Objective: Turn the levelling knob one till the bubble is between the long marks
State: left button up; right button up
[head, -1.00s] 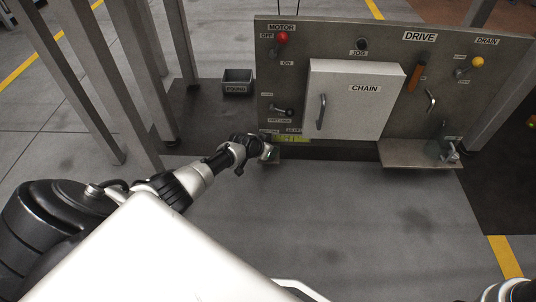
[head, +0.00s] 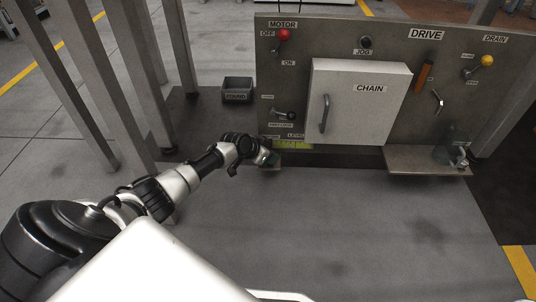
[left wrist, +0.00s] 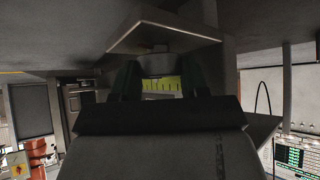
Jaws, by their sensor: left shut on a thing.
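My left gripper (head: 266,157) is at the lower left corner of the grey panel, beside the yellow-green level (head: 293,144). In the left wrist view its dark fingers (left wrist: 160,80) are shut on the grey, round levelling knob (left wrist: 164,64), just under a small plate (left wrist: 165,36). Part of the level (left wrist: 161,85) shows between the fingers with dark marks on it. I cannot make out the bubble. In the head view the gripper hides the knob. My right gripper is not in view.
The panel carries a red-knobbed motor lever (head: 283,35), a white CHAIN door (head: 362,105) with a handle, and a yellow-knobbed drain lever (head: 487,61). A shelf (head: 425,160) sticks out at lower right. A dark FOUND bin (head: 237,90) stands left. Grey posts (head: 125,75) rise near my left arm.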

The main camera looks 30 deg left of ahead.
pick_arm(q)
jog(key=o, duration=0.9)
jog(key=p+v, duration=0.8)
jog(key=v, duration=0.2)
jog(key=shift+s+r, duration=0.3)
